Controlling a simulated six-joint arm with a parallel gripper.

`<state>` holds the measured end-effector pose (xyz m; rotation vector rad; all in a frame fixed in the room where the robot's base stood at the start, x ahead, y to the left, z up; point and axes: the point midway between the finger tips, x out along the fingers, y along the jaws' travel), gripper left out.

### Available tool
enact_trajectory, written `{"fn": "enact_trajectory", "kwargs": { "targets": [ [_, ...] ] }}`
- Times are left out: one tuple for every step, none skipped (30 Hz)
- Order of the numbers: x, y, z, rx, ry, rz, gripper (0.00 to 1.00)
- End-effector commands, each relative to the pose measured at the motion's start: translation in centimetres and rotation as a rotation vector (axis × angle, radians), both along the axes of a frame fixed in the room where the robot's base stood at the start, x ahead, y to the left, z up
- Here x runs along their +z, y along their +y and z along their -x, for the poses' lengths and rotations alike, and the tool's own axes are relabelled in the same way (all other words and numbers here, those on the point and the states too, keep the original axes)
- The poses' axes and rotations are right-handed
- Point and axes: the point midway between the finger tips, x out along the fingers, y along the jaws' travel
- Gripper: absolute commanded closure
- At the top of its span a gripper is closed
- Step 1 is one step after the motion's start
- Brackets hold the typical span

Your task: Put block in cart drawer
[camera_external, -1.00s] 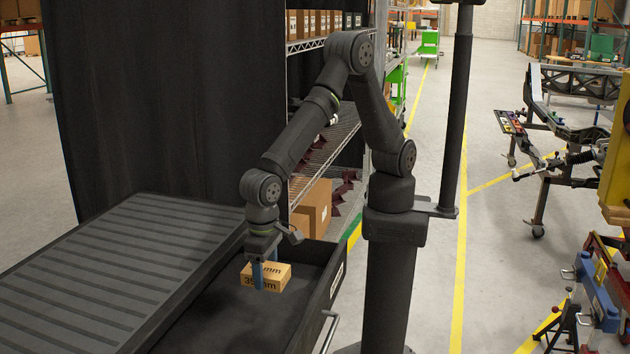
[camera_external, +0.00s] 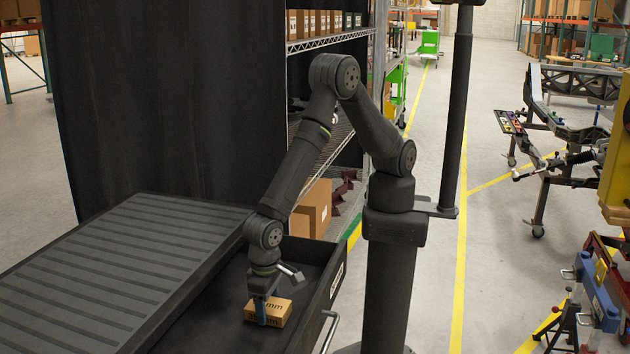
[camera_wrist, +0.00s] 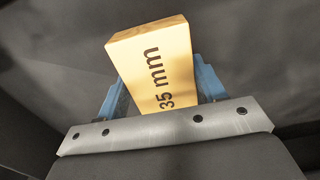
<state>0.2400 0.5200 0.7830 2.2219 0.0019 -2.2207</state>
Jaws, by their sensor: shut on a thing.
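My gripper (camera_external: 262,312) points down and is shut on the block. In the wrist view the block (camera_wrist: 155,65) sits between the two blue fingers of my gripper (camera_wrist: 160,92), with its printed face showing. Part of the block is hidden behind a finger in the external view.
The ribbed black cart top (camera_external: 130,260) lies left of the drawer. The drawer's handle (camera_external: 328,332) is at its right front. A wire shelf with cardboard boxes (camera_external: 312,208) stands behind. The drawer floor around the block looks clear.

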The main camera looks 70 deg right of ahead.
Motion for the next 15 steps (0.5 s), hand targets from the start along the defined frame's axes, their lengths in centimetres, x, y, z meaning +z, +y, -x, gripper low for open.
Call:
{"fn": "enact_trajectory", "kwargs": {
  "targets": [
    [-0.03, 0.00, 0.00, 0.000, 0.000, 0.000, 0.62],
    [-0.10, 0.00, 0.00, 0.000, 0.000, 0.000, 0.62],
    [-0.23, -0.01, 0.00, 0.000, 0.000, 0.000, 0.62],
    [-0.32, -0.01, 0.00, 0.000, 0.000, 0.001, 0.62],
    [-0.27, 0.00, 0.00, 0.000, 0.000, 0.000, 0.31],
    [-0.25, 0.00, 0.00, 0.000, 0.000, 0.000, 0.23],
    [-0.25, 0.00, 0.00, 0.000, 0.000, 0.000, 0.17],
    [-0.25, 0.00, 0.00, 0.000, 0.000, 0.000, 0.15],
    [-0.25, -0.01, 0.00, 0.000, 0.000, 0.000, 0.15],
    [-0.25, -0.01, 0.00, 0.000, 0.000, 0.000, 0.15],
    [-0.25, -0.01, 0.00, 0.000, 0.000, 0.000, 0.15],
    [-0.25, -0.01, 0.00, 0.000, 0.000, 0.000, 0.15],
    [-0.25, -0.01, 0.00, 0.000, 0.000, 0.000, 0.15],
    [-0.25, -0.01, 0.01, 0.000, 0.000, 0.000, 0.15],
    [-0.22, 0.00, 0.00, 0.000, 0.000, 0.000, 0.15]
  ]
}}
